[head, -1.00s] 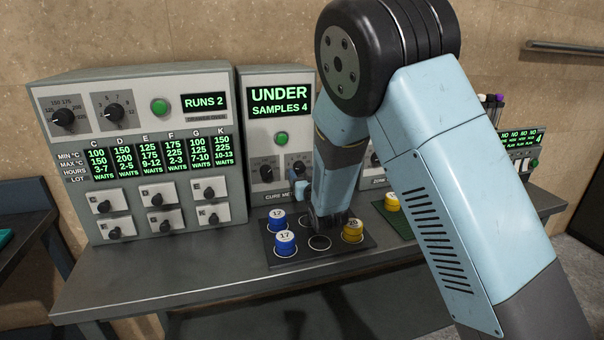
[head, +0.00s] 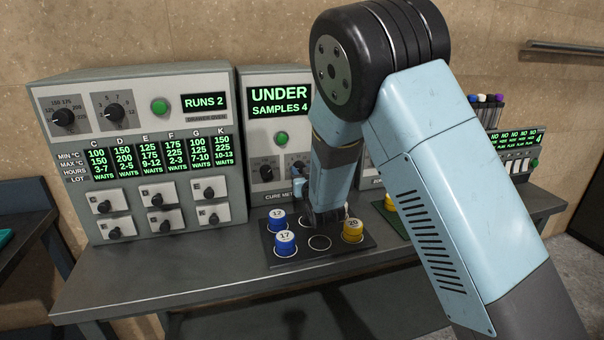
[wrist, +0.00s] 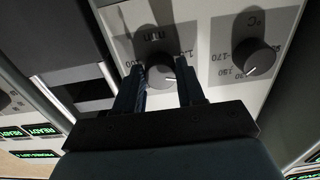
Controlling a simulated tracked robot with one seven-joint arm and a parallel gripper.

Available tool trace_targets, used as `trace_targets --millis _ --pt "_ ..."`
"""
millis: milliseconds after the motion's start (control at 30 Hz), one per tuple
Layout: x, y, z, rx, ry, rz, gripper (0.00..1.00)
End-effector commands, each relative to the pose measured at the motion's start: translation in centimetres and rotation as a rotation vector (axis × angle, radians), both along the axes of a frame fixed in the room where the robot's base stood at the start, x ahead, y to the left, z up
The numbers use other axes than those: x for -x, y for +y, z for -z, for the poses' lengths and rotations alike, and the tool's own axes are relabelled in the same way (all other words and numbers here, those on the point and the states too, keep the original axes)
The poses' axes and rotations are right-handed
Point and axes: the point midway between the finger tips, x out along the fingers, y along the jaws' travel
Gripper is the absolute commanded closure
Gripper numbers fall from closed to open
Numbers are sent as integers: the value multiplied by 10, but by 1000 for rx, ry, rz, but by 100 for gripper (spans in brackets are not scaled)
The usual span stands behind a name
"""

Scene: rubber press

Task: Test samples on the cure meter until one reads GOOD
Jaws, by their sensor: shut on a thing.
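The cure meter (head: 252,150) stands on the bench, and its screen (head: 279,101) reads UNDER, SAMPLES 4. My gripper (wrist: 160,76) is closed around the "min" knob (wrist: 158,72) in the wrist view, one finger on each side. The °C knob (wrist: 254,57) is beside it, free. In the head view my arm hides the fingertips. Blue sample 12 (head: 277,219), blue sample 17 (head: 285,243) and yellow sample 20 (head: 352,231) sit on the dark tray (head: 300,262). An empty ring (head: 319,242) shows at its front; my arm hides part of its back.
A large panel unit (head: 150,150) on the left reads RUNS 2 and WAITS for several lots. A yellow sample (head: 390,203) on a green mat (head: 402,230) is partly hidden by my arm. Tubes (head: 485,105) and a small unit (head: 515,140) stand right. The bench front is clear.

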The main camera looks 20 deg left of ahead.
Motion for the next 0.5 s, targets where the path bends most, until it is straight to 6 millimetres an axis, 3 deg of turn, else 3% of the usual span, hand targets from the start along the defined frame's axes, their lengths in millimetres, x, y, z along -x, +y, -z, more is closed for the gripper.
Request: trace_targets --millis 100,500 --pt "0 -1 0 0 0 1 91" --pt "-1 -2 0 -68 41 4 92"
